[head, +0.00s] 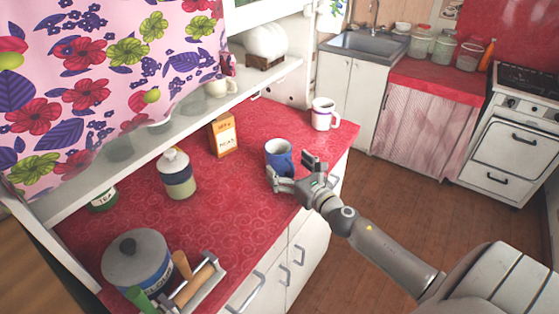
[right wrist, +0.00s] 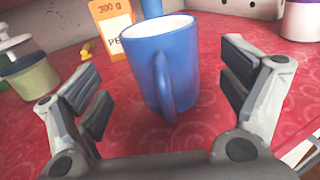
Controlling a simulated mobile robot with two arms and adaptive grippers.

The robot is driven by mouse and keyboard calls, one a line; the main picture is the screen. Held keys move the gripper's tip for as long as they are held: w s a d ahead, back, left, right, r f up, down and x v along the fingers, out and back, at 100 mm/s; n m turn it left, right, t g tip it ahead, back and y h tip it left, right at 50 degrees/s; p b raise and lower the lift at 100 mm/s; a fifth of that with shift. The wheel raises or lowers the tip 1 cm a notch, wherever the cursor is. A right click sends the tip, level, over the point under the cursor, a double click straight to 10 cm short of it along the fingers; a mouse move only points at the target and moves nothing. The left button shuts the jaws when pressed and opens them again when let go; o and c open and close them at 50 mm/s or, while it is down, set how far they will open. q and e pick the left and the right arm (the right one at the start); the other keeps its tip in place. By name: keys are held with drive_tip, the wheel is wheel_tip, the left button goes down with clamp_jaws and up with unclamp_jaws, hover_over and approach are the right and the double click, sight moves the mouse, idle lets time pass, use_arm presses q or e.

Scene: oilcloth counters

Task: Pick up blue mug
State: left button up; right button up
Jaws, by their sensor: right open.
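The blue mug (head: 279,159) stands upright on the red patterned counter, near its front right part. In the right wrist view the blue mug (right wrist: 165,62) stands between the open fingers, its handle facing the gripper. My right gripper (head: 292,173) is open at the mug's near side and partly covers its lower part in the head view. In the right wrist view my right gripper (right wrist: 168,92) has a finger on each side, with red counter visible between each finger and the mug. My left gripper is not in view.
An orange-brown carton (head: 223,134) stands behind and left of the mug.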

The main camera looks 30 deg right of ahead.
sight(285, 163)
drive_tip(key=w, duration=0.3)
drive_tip(key=w+p, duration=0.1)
drive_tip(key=w, duration=0.1)
drive_tip(key=shift+d+f, duration=0.15)
drive_tip(key=shift+f, duration=0.1)
drive_tip(key=c, duration=1.3)
